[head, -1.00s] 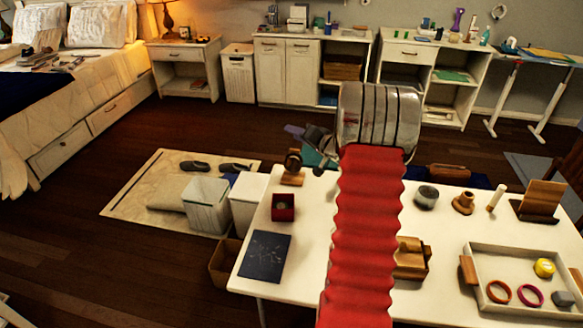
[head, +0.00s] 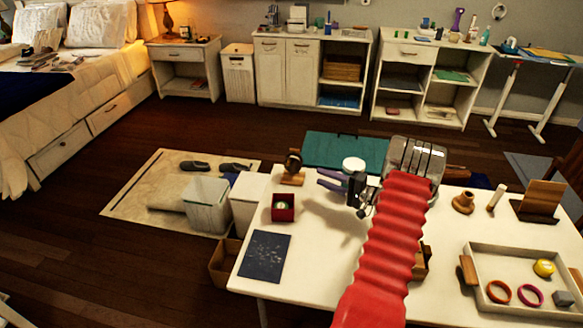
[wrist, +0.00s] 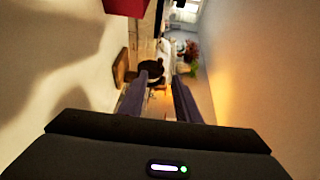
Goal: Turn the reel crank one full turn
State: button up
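A small reel (head: 293,162), a dark round wheel on a wooden base, stands at the back left edge of the white table (head: 316,262). It also shows in the wrist view (wrist: 152,72), just beyond and between my fingertips. Its crank handle is too small to make out. My gripper (head: 327,180) is to the right of the reel, low over the table, with its bluish-purple fingers pointing left at it. In the wrist view the two fingers of my gripper (wrist: 163,85) are apart with nothing between them. They look clear of the reel.
A red box (head: 283,207) sits in front of the reel, and its edge shows in the wrist view (wrist: 125,5). A dark blue panel (head: 265,256) lies nearer. A white round lid (head: 353,164) is behind my gripper. A tray (head: 483,258) with rings stands right.

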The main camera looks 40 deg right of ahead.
aim_at(293, 165)
jog(key=shift+w, duration=0.1)
jog(key=x, duration=1.3)
jog(key=shift+w, duration=0.35)
jog(key=shift+a, duration=0.1)
jog(key=shift+f, duration=0.1)
grip_shut()
